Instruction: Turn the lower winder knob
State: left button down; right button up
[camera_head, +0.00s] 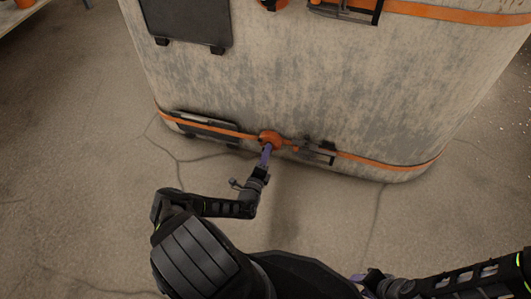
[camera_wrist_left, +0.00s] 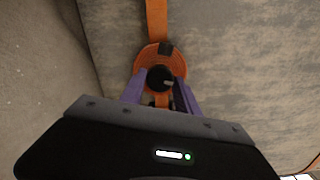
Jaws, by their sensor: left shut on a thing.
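The lower winder knob sits in the round orange winder (camera_head: 269,138) on the lower strap of the big grey block. In the left wrist view the winder is an orange disc (camera_wrist_left: 149,62) with a black knob (camera_wrist_left: 160,78) at its centre. My left gripper (camera_head: 267,149) reaches up to it from below. Its purple fingers (camera_wrist_left: 158,95) stand on both sides of the black knob and are shut on it. The lower part of the knob is partly hidden by the fingers. My right gripper (camera_head: 371,281) is at the bottom edge, far from the block, and its fingers are not clear.
The orange lower strap (camera_head: 385,163) runs around the block's base, with a dark buckle (camera_head: 314,152) right of the winder. A dark panel (camera_head: 208,128) sits behind the strap to the left. An upper strap (camera_head: 445,12) crosses above. The cracked floor (camera_head: 90,200) is clear at left.

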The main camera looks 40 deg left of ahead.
pick_arm(q)
jog(key=shift+m+p, duration=1.7)
jog(key=shift+m, duration=4.8)
jog(key=c, duration=0.9)
grip_release()
